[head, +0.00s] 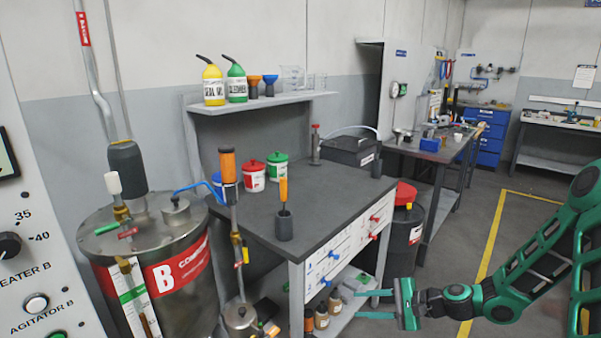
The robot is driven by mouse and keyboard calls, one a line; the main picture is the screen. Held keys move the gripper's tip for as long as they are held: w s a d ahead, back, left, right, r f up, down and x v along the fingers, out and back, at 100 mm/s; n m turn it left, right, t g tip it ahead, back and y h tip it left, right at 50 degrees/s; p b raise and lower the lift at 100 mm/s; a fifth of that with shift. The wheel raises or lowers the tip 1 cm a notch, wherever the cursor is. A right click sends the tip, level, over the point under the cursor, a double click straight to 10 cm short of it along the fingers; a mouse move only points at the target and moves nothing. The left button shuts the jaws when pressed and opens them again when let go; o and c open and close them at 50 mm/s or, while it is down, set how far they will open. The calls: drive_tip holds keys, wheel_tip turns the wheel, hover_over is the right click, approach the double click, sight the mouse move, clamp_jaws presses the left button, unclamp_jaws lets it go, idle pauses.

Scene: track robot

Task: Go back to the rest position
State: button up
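My gripper (375,304) is at the lower right of the head view, at the end of my green and black arm. Its two green fingers point left and stand apart, with nothing visible between them. It is in front of the right end of the grey workbench (345,208), near the lower shelf's bottles. I cannot tell whether it touches anything there.
A steel tank marked B (165,270) stands at the left, beside a control panel (30,250). A dark drum with a red lid (404,235) stands behind the bench. Open floor with a yellow line (492,245) lies at the right. Another table (430,148) is farther back.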

drive_tip(key=s+d+r+n+g+h, duration=0.3)
drive_tip(key=s+d+r+n+h, duration=0.15)
drive_tip(key=s+d, duration=0.35)
drive_tip(key=s+d+r+n+g+h, duration=0.25)
drive_tip(key=s+d+r+h, duration=0.2)
drive_tip(key=s+d, duration=0.3)
drive_tip(key=s+d+r+h, duration=0.1)
drive_tip(key=s+d+r, duration=0.2)
drive_tip(key=s+r, duration=0.3)
drive_tip(key=s+d+r+h, duration=0.1)
drive_tip(key=s+d+r, duration=0.2)
drive_tip(key=s+r, duration=0.4)
drive_tip(key=s, duration=0.7)
drive_tip(key=shift+s+d+r, duration=0.15)
drive_tip(key=shift+s+d, duration=0.05)
drive_tip(key=shift+w+f+g, duration=0.25)
drive_tip(key=shift+w, duration=0.4)
